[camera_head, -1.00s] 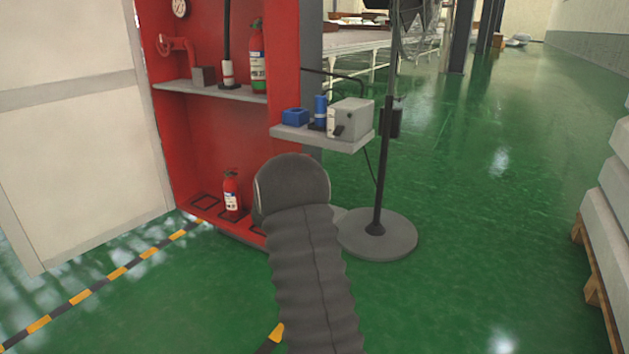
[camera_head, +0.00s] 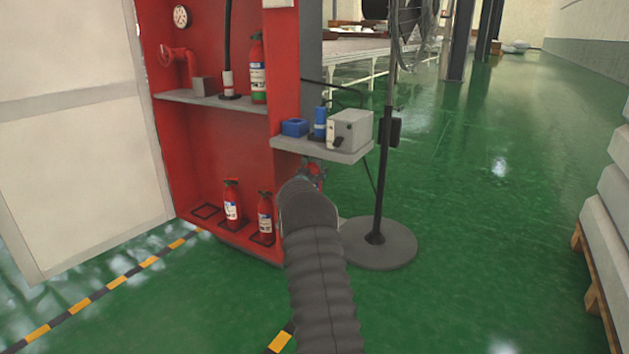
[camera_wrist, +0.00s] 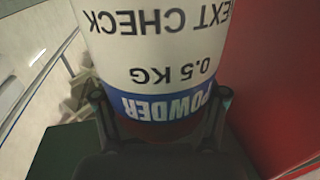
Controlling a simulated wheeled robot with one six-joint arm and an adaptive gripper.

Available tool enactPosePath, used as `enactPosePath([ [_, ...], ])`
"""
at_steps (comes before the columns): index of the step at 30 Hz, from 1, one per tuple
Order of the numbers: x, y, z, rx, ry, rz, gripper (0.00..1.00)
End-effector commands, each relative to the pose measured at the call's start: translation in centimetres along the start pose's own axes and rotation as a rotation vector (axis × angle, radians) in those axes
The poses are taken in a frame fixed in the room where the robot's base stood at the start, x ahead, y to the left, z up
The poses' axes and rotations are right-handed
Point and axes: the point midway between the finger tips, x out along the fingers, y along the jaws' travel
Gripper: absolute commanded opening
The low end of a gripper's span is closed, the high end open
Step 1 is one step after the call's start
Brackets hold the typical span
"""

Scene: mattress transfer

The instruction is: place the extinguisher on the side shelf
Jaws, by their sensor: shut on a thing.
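My gripper (camera_wrist: 162,108) is shut on a red fire extinguisher (camera_wrist: 165,72), and its fingers sit on both sides of the labelled body. In the wrist view the white and blue label fills the middle and reads upside down. In the head view a red part of the held extinguisher (camera_head: 317,172) shows past my wrist, below and in front of the side shelf (camera_head: 318,152). My arm hides most of it there. The side shelf is a grey board fixed to the right side of the red cabinet.
The side shelf carries a blue box (camera_head: 295,127), a blue cylinder (camera_head: 320,124) and a grey box (camera_head: 352,130). A fan stand (camera_head: 383,170) rises close on its right. Two small extinguishers (camera_head: 232,204) (camera_head: 265,214) stand low in the red cabinet (camera_head: 215,150); a larger one (camera_head: 257,78) stands above.

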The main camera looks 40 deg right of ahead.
Motion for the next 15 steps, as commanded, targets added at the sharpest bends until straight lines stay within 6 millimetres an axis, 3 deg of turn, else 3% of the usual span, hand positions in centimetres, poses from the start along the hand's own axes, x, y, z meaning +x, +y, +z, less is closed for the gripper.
enactPosePath([
  [9,0.0,0.0,2.9,0.001,0.003,0.001,0.02],
  [15,0.0,0.0,3.0,0.002,0.005,0.001,0.02],
])
